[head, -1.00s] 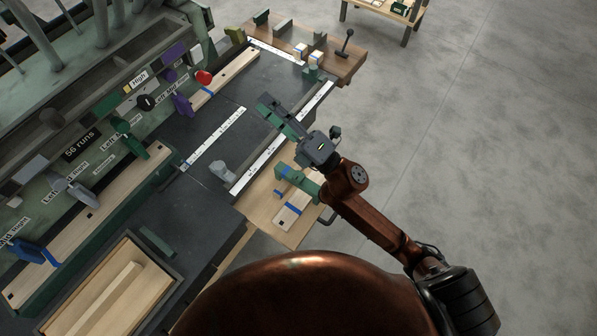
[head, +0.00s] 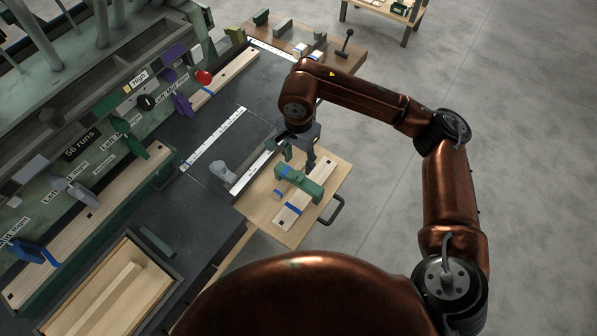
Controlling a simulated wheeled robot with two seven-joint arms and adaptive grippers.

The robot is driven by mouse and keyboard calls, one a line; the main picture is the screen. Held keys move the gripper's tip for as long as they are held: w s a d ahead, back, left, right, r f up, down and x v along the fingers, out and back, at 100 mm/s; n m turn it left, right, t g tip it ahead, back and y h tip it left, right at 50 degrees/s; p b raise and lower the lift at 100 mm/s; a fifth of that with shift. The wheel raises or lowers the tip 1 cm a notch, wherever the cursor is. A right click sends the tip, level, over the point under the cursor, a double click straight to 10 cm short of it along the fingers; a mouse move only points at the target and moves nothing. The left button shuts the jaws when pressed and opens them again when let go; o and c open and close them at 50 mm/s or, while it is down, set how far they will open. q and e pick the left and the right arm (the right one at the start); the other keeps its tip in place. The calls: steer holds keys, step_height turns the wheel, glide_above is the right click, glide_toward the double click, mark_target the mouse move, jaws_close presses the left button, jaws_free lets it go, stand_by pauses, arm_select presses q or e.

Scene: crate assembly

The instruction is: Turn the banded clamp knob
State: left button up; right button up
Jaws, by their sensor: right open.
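A green clamp (head: 299,184) lies across the light wooden board (head: 327,180) in the middle of the head view. A pale strip (head: 283,222) with a blue band (head: 293,208) lies under and beside it. A small blue-marked piece (head: 278,192) shows at its left; I cannot tell which part is the banded knob. My right gripper (head: 299,157) is open and points down just beyond the clamp's far end. It looks empty, and I cannot tell whether a finger touches the clamp. My left gripper is out of view.
A grey clear-looking block (head: 222,170) stands left of the board. A dark handle (head: 333,211) sticks out at the board's right edge. A panel with a red knob (head: 204,77) and several levers runs along the left. Open floor lies right.

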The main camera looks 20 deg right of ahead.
mark_target(298, 176)
step_height(298, 176, down, 8)
steer(key=shift+r+b, duration=0.25)
steer(key=shift+b, duration=0.2)
steer(key=shift+c, duration=0.5)
steer(key=c, duration=1.1)
steer(key=shift+o, duration=0.2)
